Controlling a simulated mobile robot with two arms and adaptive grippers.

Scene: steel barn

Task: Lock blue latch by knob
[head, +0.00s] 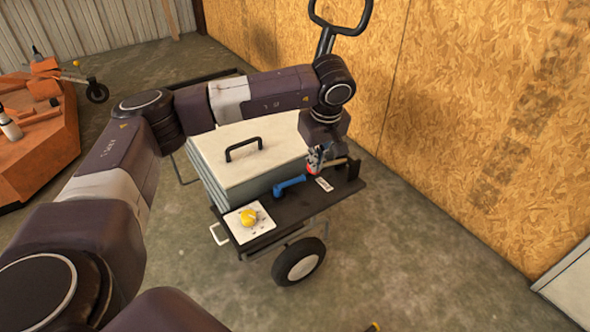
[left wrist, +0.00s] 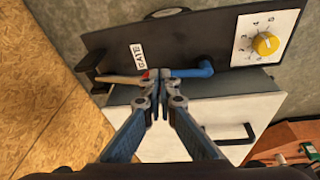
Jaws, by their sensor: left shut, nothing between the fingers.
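The blue latch (head: 289,186) is a short blue handle on the black panel of a cart. In the left wrist view the blue latch (left wrist: 192,71) lies roughly along the panel, with a rounded end on the right. My left gripper (head: 315,165) is at the other end of the latch, near a small red part. In the left wrist view my left gripper (left wrist: 159,77) has its fingertips together, close to the red part (left wrist: 149,74) and the blue bar. Whether they touch is unclear. The fingertips partly hide the latch's left end. My right gripper is out of view.
A yellow dial (head: 248,217) sits on a white plate at the panel's left end. A label (head: 324,184) and a dark block (head: 347,167) are near the gripper. A white-lidded box (head: 255,150) stands behind. A wooden wall (head: 470,110) rises to the right.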

